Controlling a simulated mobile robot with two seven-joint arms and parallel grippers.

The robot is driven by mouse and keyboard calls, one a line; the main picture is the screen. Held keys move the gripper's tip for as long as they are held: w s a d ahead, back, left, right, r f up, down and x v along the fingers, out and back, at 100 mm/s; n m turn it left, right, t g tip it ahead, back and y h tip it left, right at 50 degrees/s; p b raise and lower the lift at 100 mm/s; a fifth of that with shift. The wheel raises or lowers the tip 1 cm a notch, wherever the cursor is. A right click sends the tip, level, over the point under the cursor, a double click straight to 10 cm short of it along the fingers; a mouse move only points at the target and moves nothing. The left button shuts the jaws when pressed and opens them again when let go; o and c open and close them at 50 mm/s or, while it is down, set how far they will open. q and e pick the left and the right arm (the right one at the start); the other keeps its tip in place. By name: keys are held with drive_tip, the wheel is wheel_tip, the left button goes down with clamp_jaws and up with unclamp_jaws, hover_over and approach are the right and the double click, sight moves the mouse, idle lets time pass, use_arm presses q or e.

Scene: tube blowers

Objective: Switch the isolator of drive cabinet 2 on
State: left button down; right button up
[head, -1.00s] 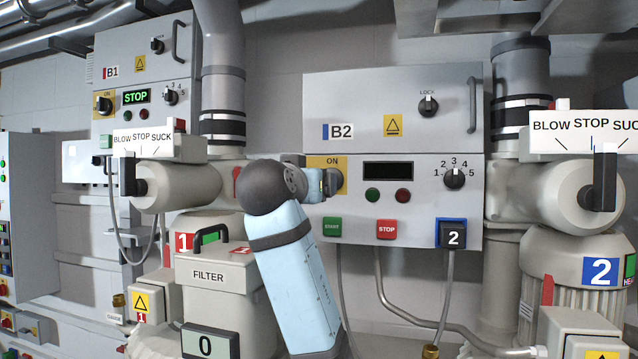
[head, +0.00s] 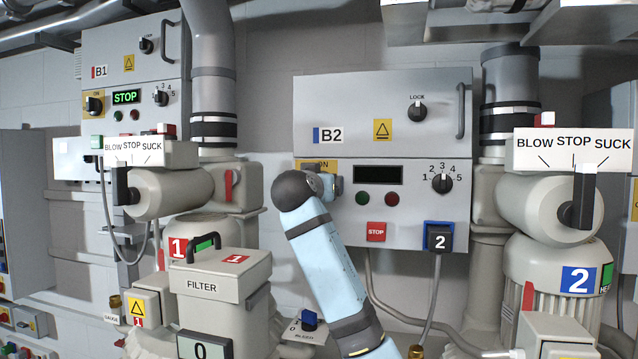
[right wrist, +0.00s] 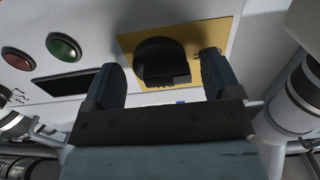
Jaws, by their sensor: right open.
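Drive cabinet 2 (head: 400,90), marked B2, is a grey box with a dark display (head: 378,174). Its isolator is a black knob (right wrist: 162,62) on a yellow plate (right wrist: 216,38), whose upper edge with the word ON also shows in the head view (head: 308,165). My right gripper (right wrist: 160,68) is open, one finger on each side of the knob, with visible gaps between. In the head view my right wrist covers most of the isolator, so the knob's angle cannot be told there. My left gripper is out of view.
On cabinet 2 are a LOCK knob (head: 417,111), a selector (head: 442,183), a STOP button (head: 376,232) and a blue-framed switch (head: 440,237). The filter housing (head: 215,275) stands left of my arm; blower 2 (head: 553,205) stands at right.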

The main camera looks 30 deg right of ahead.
drive_tip(key=shift+s, duration=0.1)
drive_tip(key=c, duration=0.9)
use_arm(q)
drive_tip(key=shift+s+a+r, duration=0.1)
